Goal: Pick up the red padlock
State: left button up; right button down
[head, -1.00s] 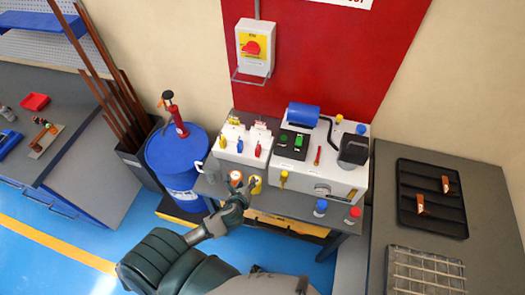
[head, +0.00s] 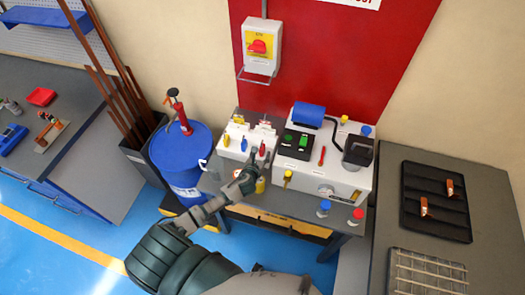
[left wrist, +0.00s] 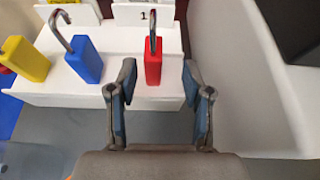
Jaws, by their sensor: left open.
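The red padlock (left wrist: 153,62) hangs by its metal shackle on the front of a white rack (left wrist: 110,93), at the top middle of the left wrist view. It also shows small in the head view (head: 262,149). My left gripper (left wrist: 158,75) is open, with one finger to each side of the padlock's lower part in that view; I cannot tell how far the fingers are from it in depth. In the head view my left gripper (head: 256,168) is just in front of the rack. A blue padlock (left wrist: 88,60) and a yellow padlock (left wrist: 26,58) hang to the left.
A white machine (head: 318,180) with a blue motor (head: 308,115) stands right of the rack. A blue drum (head: 182,155) with a red pump is to the left. Blue and red capped bottles (head: 356,217) stand on the bench's front right.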

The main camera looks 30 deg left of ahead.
aim_at(261, 151)
pick_arm(q)
jog(key=x, duration=0.2)
jog(key=a+x, duration=0.1)
jog(key=x, duration=0.1)
jog(key=shift+w+f, duration=0.15)
jog(key=shift+f, duration=0.05)
jog(key=shift+w+f, duration=0.15)
jog(key=shift+w, duration=0.2)
jog(key=shift+c, duration=0.5)
grip_shut()
